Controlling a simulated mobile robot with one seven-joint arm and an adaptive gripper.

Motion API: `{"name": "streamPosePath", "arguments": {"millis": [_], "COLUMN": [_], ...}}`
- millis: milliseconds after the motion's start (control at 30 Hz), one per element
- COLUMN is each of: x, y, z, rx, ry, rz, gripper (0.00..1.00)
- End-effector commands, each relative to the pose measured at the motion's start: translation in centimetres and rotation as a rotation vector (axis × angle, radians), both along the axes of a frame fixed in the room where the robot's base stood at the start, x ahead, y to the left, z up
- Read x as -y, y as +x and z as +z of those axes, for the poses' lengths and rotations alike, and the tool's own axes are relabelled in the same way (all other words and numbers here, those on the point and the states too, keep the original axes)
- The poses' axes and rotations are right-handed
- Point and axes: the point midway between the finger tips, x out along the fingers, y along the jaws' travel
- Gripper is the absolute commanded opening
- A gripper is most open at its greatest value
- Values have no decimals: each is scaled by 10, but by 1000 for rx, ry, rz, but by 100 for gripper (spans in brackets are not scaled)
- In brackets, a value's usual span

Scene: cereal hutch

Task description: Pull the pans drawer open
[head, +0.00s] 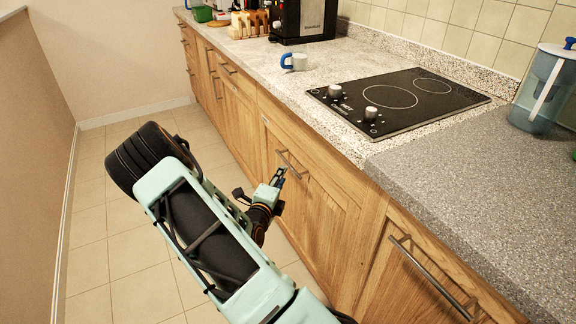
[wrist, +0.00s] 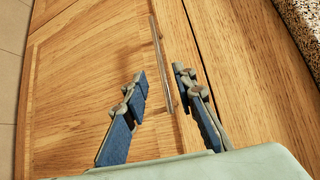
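The pans drawer appears to be the wide wooden front (head: 318,212) below the hob, and it looks shut, flush with its neighbours. Its metal bar handle (head: 291,164) runs along its upper part. In the wrist view, the wooden front (wrist: 75,90) fills much of the picture and the handle (wrist: 160,60) runs lengthwise. My gripper (head: 279,177) is close to the handle in the head view. In the wrist view, my gripper (wrist: 159,74) has its two blue-padded fingers apart, with the bar showing between them. I cannot tell whether either finger touches the bar.
The hob (head: 400,100) is set in the worktop above, with a mug (head: 295,61) to its left. Another handled front (head: 420,275) is at the lower right, below the grey counter (head: 470,175). The tiled floor (head: 100,240) is clear at left, bounded by a wall.

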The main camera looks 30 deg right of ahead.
Motion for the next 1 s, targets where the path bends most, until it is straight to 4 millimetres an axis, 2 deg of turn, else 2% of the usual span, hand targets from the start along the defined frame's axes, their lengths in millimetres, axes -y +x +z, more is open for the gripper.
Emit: {"name": "streamPosePath", "arguments": {"millis": [300,500,867,1000], "x": [45,62,65,65], "y": [40,55,59,59], "z": [-10,-12,-11,-11], "rx": [4,4,3,4], "ry": [0,1,1,1], "rz": [-4,-4,-3,-3], "gripper": [25,25,25,11]}}
